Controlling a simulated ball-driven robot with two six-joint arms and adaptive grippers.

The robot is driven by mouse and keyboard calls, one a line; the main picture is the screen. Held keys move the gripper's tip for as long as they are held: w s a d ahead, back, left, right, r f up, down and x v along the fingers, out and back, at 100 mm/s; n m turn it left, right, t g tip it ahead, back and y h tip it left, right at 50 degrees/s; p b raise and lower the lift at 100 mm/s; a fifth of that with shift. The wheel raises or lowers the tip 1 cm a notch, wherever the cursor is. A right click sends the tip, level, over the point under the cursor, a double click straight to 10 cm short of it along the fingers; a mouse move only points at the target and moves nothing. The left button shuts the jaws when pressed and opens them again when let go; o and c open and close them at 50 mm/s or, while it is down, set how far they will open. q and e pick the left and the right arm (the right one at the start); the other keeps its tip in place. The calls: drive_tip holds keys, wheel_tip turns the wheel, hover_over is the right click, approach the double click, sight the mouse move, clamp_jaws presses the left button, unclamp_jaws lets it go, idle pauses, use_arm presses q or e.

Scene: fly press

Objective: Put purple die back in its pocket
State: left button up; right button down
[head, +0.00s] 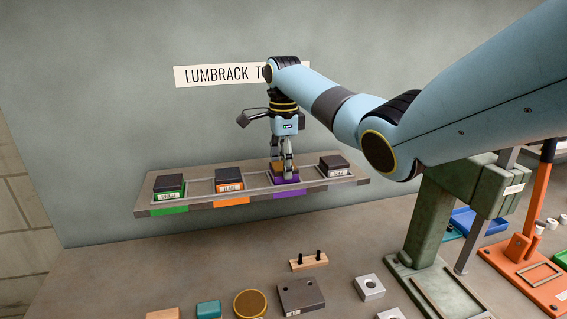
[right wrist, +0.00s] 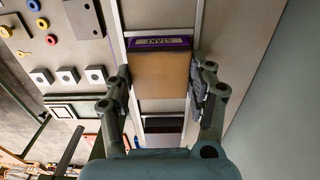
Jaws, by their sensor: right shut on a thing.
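The purple die (head: 286,180) has a purple base and a tan-brown top block. It is at the rack's purple-marked pocket, above the purple tag (head: 290,193). My right gripper (head: 282,164) points down from above and is shut on the die. In the right wrist view the fingers (right wrist: 163,80) lie on both sides of the tan block (right wrist: 160,72), and the purple labelled edge (right wrist: 160,42) shows beyond. The die looks level between the rails; I cannot tell whether it is fully seated. My left gripper is not in view.
The rack (head: 204,186) also holds a green die (head: 168,187), an orange die (head: 229,180) and a dark-topped die (head: 333,166) close to the right. A green press (head: 432,215) stands at the right. Loose parts lie on the bench, including a pegged wooden block (head: 308,262).

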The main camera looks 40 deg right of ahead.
drive_tip(key=shift+r, duration=0.1)
drive_tip(key=shift+c, duration=2.1)
unclamp_jaws()
drive_tip(key=shift+o, duration=0.3)
wheel_tip(320, 180, up, 8)
drive_tip(key=shift+f, duration=0.25)
drive_tip(key=shift+f, duration=0.1)
